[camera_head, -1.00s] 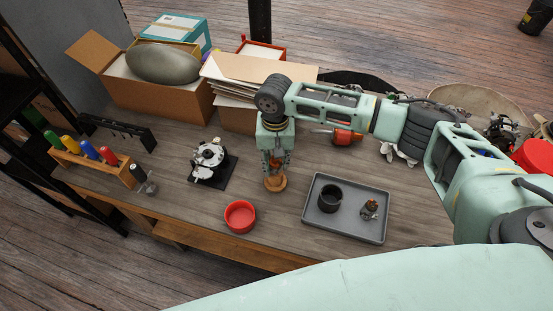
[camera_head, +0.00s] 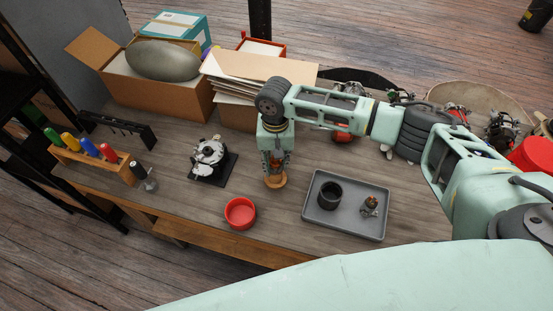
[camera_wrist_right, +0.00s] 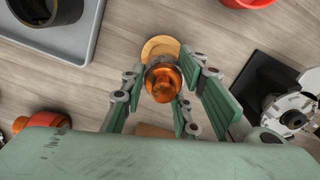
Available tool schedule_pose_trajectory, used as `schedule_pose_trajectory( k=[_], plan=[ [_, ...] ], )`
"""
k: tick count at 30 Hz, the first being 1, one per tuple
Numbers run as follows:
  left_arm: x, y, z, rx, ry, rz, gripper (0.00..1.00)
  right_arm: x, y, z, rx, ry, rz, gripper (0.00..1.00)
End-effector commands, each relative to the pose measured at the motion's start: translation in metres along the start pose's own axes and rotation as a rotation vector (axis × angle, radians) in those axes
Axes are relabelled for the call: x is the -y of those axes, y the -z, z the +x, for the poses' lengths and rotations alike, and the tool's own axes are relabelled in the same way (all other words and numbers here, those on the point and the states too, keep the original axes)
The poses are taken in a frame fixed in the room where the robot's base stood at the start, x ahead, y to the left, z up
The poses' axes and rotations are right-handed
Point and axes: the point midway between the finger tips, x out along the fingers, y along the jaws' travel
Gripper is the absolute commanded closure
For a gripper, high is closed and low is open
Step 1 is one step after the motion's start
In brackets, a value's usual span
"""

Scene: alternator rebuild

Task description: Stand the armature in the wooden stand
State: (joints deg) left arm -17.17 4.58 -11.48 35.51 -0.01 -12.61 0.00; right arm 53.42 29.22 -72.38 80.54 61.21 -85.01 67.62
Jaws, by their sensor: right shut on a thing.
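The armature (camera_wrist_right: 162,82), a copper-orange part, is held between the fingers of my right gripper (camera_wrist_right: 165,90) in the right wrist view. In the head view my right gripper (camera_head: 275,160) points down over the wooden stand (camera_head: 275,181), a small round light-wood piece on the bench. In the right wrist view the stand (camera_wrist_right: 160,46) shows as a round disc partly behind the armature. The armature's lower end is hidden, so I cannot tell whether it sits in the stand. My left gripper is out of view.
A grey tray (camera_head: 314,213) with a black ring (camera_head: 330,196) and a small metal part (camera_head: 370,205) is to the right. A red dish (camera_head: 240,213) stands in front, an alternator housing (camera_head: 209,157) to the left. Cardboard boxes (camera_head: 165,103) stand behind.

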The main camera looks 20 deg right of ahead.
Motion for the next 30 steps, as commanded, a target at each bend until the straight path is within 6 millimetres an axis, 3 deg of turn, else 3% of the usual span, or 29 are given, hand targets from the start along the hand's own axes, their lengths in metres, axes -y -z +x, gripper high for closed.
schedule_pose_trajectory(
  k=[29, 30],
  plan=[
    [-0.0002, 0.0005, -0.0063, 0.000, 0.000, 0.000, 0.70, 0.0009, 0.0005, 0.0029, -0.001, 0.002, 0.000, 1.00],
    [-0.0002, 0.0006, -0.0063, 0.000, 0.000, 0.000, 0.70, 0.0009, 0.0004, 0.0029, -0.001, 0.002, 0.000, 0.70]
  ],
)
